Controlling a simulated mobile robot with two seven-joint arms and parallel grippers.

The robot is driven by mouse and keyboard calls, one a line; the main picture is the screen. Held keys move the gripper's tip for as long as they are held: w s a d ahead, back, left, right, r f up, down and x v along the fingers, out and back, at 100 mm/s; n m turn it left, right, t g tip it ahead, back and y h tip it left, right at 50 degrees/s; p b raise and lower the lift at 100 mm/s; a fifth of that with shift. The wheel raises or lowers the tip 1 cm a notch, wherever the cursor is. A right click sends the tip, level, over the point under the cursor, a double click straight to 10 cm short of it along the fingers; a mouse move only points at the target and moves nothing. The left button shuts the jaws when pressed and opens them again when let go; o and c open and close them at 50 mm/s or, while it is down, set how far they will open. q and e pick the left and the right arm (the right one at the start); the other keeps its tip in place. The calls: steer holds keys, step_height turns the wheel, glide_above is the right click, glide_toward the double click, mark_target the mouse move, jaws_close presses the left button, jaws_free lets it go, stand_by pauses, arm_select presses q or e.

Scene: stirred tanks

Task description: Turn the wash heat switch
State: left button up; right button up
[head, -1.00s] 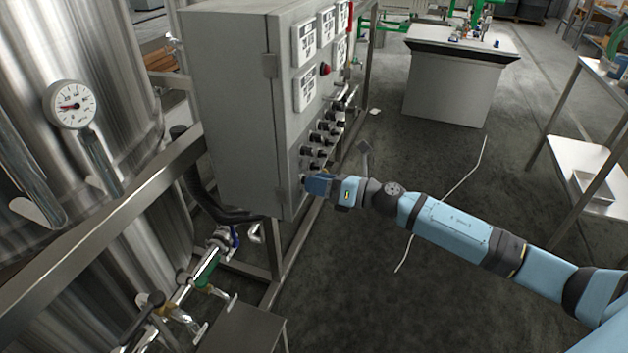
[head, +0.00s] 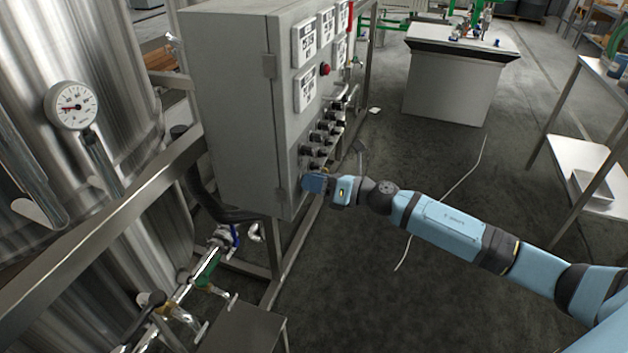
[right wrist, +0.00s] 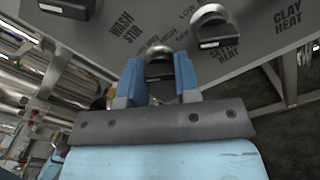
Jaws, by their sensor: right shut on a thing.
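The control cabinet (head: 235,105) is a grey box with a row of black rotary switches (head: 318,138) low on its front. In the head view my right gripper (head: 308,183) is at the lowest, nearest end of that row. In the right wrist view its two blue fingers (right wrist: 159,78) are shut on a black switch knob (right wrist: 158,62), one on each side. A printed label by it reads "WASH STIR" and others read "CLAY HEAT"; the held knob's own label is partly hidden or unclear. My left gripper is out of view.
Steel tanks (head: 70,160) with a dial gauge (head: 71,106) stand at the left. Pipes and valves (head: 200,275) are below the cabinet. A grey bench (head: 455,85) stands at the back and a steel shelf (head: 585,165) at the right. The floor between is mostly clear.

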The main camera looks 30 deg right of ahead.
arm_select(q)
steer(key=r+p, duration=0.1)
steer(key=p, duration=0.5)
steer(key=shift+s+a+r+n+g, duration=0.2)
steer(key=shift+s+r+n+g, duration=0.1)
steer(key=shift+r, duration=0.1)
arm_select(e)
steer(key=m, duration=0.7)
steer(key=shift+r, duration=0.1)
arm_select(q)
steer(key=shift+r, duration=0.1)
arm_select(e)
steer(key=shift+m, duration=0.3)
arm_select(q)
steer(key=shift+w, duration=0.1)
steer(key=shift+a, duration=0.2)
arm_select(e)
steer(key=o, duration=0.9)
steer(key=shift+d, duration=0.1)
arm_select(q)
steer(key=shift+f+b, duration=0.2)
steer(key=shift+b, duration=0.15)
arm_select(e)
steer(key=shift+v, duration=6.85)
